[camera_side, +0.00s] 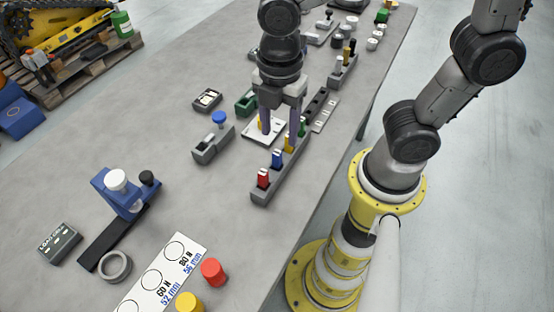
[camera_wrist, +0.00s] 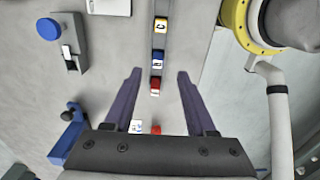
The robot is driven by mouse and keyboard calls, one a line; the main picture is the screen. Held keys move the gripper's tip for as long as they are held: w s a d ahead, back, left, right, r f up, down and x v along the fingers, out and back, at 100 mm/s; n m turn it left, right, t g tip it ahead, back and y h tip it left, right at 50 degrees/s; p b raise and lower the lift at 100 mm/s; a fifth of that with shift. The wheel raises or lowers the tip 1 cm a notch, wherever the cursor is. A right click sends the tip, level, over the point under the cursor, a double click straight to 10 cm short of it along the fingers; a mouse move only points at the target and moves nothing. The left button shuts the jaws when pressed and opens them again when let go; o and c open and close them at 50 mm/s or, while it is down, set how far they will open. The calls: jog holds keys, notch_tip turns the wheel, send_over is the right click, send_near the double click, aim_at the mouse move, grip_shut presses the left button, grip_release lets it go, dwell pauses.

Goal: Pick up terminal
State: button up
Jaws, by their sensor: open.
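Several small coloured terminals stand upright in a long grey rack (camera_side: 259,193). In the side view a red terminal (camera_side: 263,178), a blue terminal (camera_side: 277,158) and a yellow terminal (camera_side: 288,143) show. A green one (camera_side: 302,127) stands farther back. My gripper (camera_side: 281,131) points down by the rack's back half, its fingers partly hiding it. Nothing is held. Finger height above the rack is hard to tell.
A white plate (camera_side: 253,139) lies beside the rack. A grey block with a blue knob (camera_side: 219,118) and a blue clamp fixture (camera_side: 124,192) stand to the left. Red (camera_side: 212,272) and yellow (camera_side: 189,301) cylinders are near the front.

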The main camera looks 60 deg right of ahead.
aim_at(277, 152)
jog(key=shift+w+a+f, duration=0.1)
jog(key=shift+f, duration=1.7)
jog(key=shift+w+a+f, duration=0.1)
jog(key=shift+f, duration=1.65)
grip_shut()
